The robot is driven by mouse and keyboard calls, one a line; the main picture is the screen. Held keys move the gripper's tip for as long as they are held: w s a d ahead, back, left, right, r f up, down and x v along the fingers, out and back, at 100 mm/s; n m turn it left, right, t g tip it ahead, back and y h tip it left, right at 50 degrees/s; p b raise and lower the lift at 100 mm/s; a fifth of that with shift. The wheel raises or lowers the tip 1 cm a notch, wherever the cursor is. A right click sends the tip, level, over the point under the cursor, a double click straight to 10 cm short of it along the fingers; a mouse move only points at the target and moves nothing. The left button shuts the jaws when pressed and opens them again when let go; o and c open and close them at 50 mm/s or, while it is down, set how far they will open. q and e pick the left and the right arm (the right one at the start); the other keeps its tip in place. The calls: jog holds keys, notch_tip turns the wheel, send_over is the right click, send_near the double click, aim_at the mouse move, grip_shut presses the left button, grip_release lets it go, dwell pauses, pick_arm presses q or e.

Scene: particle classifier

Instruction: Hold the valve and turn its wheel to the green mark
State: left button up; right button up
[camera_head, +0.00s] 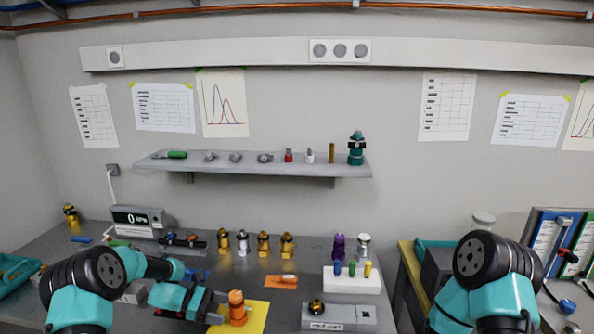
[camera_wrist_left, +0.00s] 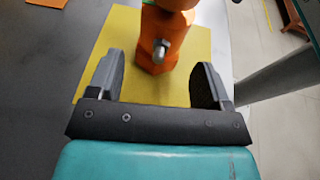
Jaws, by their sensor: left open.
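The orange valve (camera_head: 237,310) stands upright on a yellow mat (camera_head: 257,310) near the front of the bench. In the left wrist view the valve (camera_wrist_left: 158,48) has a grey metal stub facing me, and its top is cut off by the frame edge. A small green patch shows near its top edge. My left gripper (camera_head: 220,307) is beside the valve on its left. In the left wrist view its two fingers (camera_wrist_left: 158,88) are apart, with the valve ahead of and between them, not clamped. My right arm shows at the right, but its gripper is out of frame.
A grey fixture (camera_head: 340,318) with a dark-gold knob stands to the right of the mat. An orange card (camera_head: 281,281), several brass fittings (camera_head: 263,244) and a white block with coloured pegs (camera_head: 352,282) lie behind. Bare bench lies between mat and fixture.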

aim_at(234, 312)
pick_arm(q)
jog(key=shift+x, duration=2.4)
jog(key=shift+c, duration=0.2)
jog(key=c, duration=1.2)
jog(key=shift+o, duration=0.2)
